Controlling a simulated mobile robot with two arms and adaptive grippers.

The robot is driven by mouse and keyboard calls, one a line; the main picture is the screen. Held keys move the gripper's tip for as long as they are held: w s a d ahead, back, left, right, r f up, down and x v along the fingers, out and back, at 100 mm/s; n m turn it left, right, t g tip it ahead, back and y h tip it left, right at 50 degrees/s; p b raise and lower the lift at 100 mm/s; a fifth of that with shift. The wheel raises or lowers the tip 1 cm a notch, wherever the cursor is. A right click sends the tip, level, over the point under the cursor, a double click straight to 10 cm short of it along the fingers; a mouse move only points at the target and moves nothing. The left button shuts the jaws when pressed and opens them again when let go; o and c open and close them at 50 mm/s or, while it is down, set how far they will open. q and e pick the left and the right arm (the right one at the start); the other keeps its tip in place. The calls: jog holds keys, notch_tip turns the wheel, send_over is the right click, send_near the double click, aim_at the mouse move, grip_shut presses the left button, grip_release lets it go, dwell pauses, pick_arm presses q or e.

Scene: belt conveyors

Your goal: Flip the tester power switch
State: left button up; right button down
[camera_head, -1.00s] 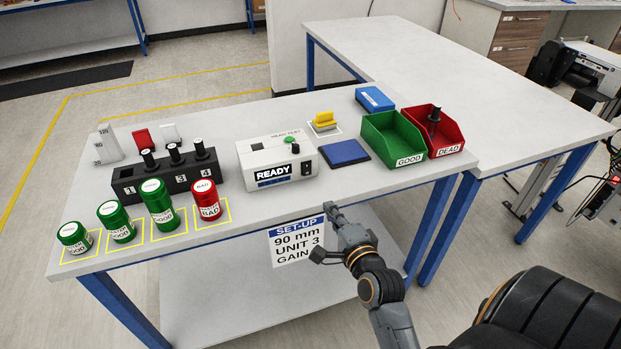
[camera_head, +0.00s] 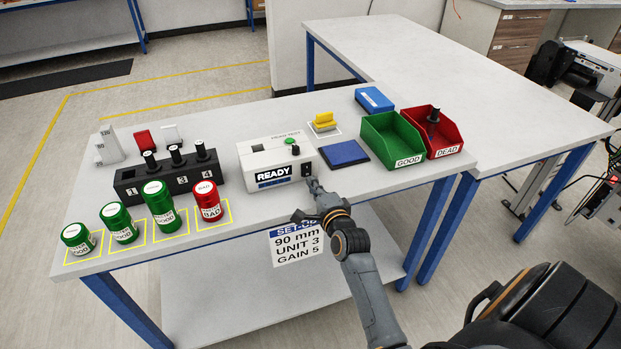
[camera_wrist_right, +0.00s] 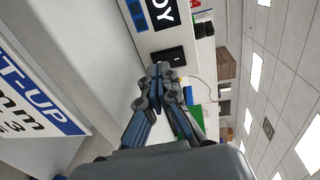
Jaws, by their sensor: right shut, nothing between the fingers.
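The tester (camera_head: 275,163) is a white box on the workbench with a "READY" display, a green button and a black knob on top. Its black power switch (camera_head: 306,169) is on the front face, right of the display. In the right wrist view the switch (camera_wrist_right: 168,57) shows as a dark rectangle just beyond my fingertips. My right gripper (camera_head: 312,184) is shut and empty, its fingertips in front of and just below the switch. Whether they touch it I cannot tell. The switch's position is too small to tell. My left gripper is not in view.
A blue pad (camera_head: 344,154), a green GOOD bin (camera_head: 392,142) and a red DEAD bin (camera_head: 446,140) lie right of the tester. A black rack (camera_head: 168,181) and several green and red canisters stand left. A set-up sign (camera_head: 297,243) hangs at the front edge.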

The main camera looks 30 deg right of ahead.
aim_at(307, 170)
jog(key=shift+x, duration=1.15)
jog(key=shift+w, duration=0.15)
